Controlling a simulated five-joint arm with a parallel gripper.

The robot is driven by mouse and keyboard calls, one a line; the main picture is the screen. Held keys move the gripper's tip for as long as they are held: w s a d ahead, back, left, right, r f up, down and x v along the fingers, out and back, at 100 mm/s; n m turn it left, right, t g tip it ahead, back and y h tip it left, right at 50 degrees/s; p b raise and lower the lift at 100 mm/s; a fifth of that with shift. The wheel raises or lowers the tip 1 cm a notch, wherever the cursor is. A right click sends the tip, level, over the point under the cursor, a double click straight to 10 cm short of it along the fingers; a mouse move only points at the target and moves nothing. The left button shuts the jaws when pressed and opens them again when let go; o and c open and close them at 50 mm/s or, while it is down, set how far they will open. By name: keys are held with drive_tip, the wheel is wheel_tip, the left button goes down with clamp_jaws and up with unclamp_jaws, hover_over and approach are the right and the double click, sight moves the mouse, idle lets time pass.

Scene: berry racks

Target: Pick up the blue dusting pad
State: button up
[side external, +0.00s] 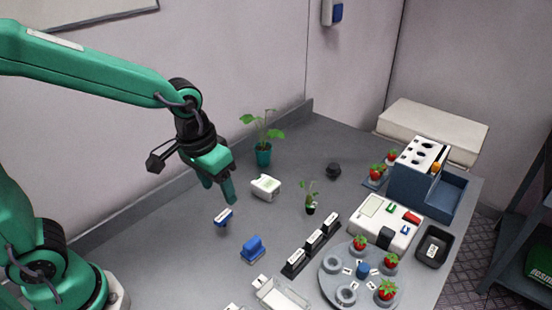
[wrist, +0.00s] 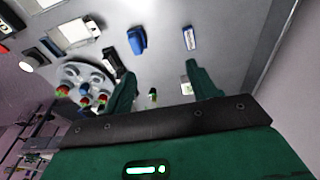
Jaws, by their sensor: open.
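My gripper (side external: 218,196) is open and empty, held above the grey table with its fingers pointing down; both green fingers also show in the wrist view (wrist: 161,85). A plain blue block with a raised top (side external: 253,248) sits on the table, nearer the camera and right of the fingers; it is at the top centre of the wrist view (wrist: 137,40). A smaller blue item with a white label (side external: 223,218) lies just below the fingertips in the side view, and at the top in the wrist view (wrist: 188,38). I cannot tell for certain which is the dusting pad.
A white box (side external: 265,187) and a small potted seedling (side external: 310,200) stand nearby. A black rack with white labels (side external: 312,246) lies right of the blue block. A round grey rack (side external: 330,278) with strawberries is farther right. A taller plant (side external: 263,152) stands behind.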

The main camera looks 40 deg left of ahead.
drive_tip(key=g, duration=0.2)
hover_over(252, 242)
drive_tip(key=shift+y, duration=0.3)
wheel_tip(252, 242, down, 8)
drive_tip(key=shift+s+f, duration=0.1)
drive_tip(key=shift+f, duration=4.05)
drive_tip(key=c, duration=1.1)
drive_tip(key=shift+o, duration=0.2)
drive_tip(key=shift+r, duration=0.2)
drive_tip(key=shift+r, duration=0.4)
wheel_tip(252, 242, up, 3)
drive_tip(key=s+d+r, duration=0.7)
drive_tip(key=s, duration=0.2)
drive_tip(key=shift+s, duration=0.15)
